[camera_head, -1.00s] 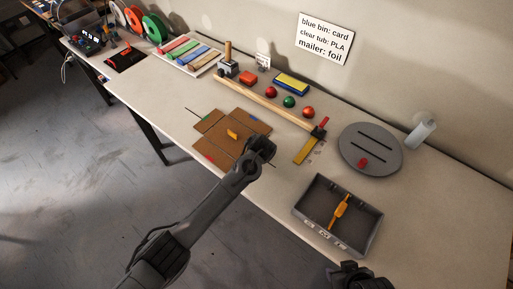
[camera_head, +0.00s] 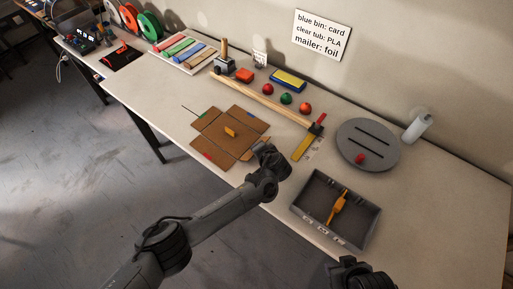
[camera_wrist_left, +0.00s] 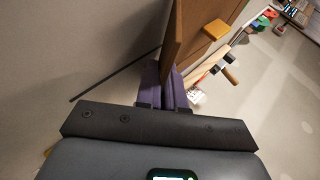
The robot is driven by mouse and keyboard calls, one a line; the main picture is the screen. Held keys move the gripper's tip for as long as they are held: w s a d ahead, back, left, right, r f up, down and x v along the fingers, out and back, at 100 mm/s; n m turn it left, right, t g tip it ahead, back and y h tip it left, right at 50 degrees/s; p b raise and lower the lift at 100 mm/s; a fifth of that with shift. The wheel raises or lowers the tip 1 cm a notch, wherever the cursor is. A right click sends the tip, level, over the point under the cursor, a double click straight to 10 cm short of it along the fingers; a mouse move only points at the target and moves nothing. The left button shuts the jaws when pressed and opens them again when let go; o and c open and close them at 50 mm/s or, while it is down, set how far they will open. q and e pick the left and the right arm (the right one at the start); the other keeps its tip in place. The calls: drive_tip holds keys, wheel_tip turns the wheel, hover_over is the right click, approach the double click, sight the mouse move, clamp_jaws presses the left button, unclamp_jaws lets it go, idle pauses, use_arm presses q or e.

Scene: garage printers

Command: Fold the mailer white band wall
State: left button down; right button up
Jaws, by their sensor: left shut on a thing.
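The brown cardboard mailer (camera_head: 216,137) lies opened out on the workbench, with a small orange-yellow block (camera_head: 230,132) on its middle panel. Red, green and blue marks show on its flaps; I cannot make out a white band. My left gripper (camera_head: 264,151) is at the mailer's right-hand side. In the left wrist view, its purple fingers (camera_wrist_left: 166,88) are shut on the edge of a brown wall (camera_wrist_left: 175,45), which stands on edge in that view. The orange block (camera_wrist_left: 215,29) shows beyond it. My right gripper (camera_head: 355,272) is a dark shape at the bottom edge, its jaws unclear.
A grey open tray (camera_head: 310,222) with an orange tool stands to the right of my left arm. A round grey plate (camera_head: 369,144) lies behind it. A wooden bar (camera_head: 262,96), coloured balls and a yellow-blue block (camera_head: 288,80) lie behind the mailer.

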use_arm(q)
drive_tip(key=c, duration=1.3)
unclamp_jaws()
drive_tip(key=shift+a, duration=0.1)
